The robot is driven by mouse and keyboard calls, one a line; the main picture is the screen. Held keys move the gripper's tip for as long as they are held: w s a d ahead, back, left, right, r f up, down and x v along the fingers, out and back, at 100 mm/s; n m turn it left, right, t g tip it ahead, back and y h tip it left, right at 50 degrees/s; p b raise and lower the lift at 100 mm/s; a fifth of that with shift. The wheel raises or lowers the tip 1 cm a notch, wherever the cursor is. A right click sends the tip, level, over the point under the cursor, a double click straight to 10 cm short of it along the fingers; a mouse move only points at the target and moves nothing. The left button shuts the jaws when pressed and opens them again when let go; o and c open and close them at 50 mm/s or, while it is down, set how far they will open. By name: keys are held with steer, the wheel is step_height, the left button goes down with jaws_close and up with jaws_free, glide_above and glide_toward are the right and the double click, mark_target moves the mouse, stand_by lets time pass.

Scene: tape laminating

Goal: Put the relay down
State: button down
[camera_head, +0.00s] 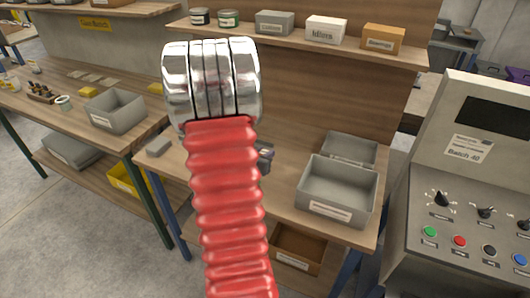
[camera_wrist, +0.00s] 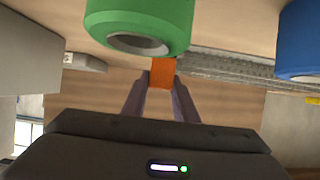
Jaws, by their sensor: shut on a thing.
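In the wrist view my gripper (camera_wrist: 160,82) is shut on a small orange block (camera_wrist: 162,72), which I take to be the relay. The two grey fingers press its sides, and its lower part is hidden between them. Whether the block touches any surface I cannot tell. In the head view the red ribbed sleeve and chrome rings of my arm fill the middle. A small dark part shows beside the sleeve over the bench; the relay is not visible there.
In the wrist view a green hollow cylinder (camera_wrist: 139,22) is close to the block, with a blue one (camera_wrist: 300,40) at right and a grey rail (camera_wrist: 232,68) between. In the head view a grey bin (camera_head: 338,190) stands on the bench (camera_head: 285,205), right of my arm; a control panel (camera_head: 470,190) stands farther right.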

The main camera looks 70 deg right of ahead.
steer(key=shift+f, duration=0.25)
steer(key=c, duration=1.4)
jaws_free()
steer(key=shift+r, duration=0.1)
steer(key=shift+a+r, duration=0.25)
steer(key=shift+a, duration=0.15)
steer(key=v, duration=1.1)
